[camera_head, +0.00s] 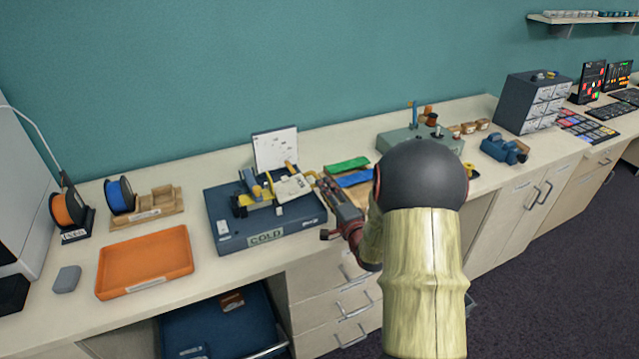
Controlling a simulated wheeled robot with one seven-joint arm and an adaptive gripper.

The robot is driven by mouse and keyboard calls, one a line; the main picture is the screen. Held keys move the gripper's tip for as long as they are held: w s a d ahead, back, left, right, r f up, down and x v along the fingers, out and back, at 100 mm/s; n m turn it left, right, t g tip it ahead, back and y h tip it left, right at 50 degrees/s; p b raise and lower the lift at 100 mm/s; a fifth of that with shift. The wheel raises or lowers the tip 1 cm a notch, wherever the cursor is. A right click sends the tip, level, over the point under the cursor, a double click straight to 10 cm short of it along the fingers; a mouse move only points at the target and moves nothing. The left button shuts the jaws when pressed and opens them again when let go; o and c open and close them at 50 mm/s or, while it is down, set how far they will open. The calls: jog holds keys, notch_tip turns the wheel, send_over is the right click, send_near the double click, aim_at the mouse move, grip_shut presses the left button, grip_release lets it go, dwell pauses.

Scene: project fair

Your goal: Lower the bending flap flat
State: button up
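A dark blue bending base with a "COLD" label (266,237) sits on the bench left of centre. A pale plate with yellow parts (292,188) lies over its right half, slightly tilted; it may be the bending flap, but I cannot tell for sure. A white marked panel (275,148) stands upright at the back of the base. My gripper (322,184) is just right of the pale plate, near the base's right edge. Whether it touches the plate is unclear. Its fingers are small and dark, so their opening cannot be made out.
An orange tray (145,262), a grey block (67,279), a wooden holder (147,214) and orange and blue spools (120,195) are on the left. Green and blue strips (347,165) lie behind my gripper. A grey-green device (400,137) and drawer cabinet (533,102) stand further right.

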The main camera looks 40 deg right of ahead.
jog(key=v, duration=0.5)
jog(key=shift+s, duration=0.2)
jog(key=shift+c, duration=0.5)
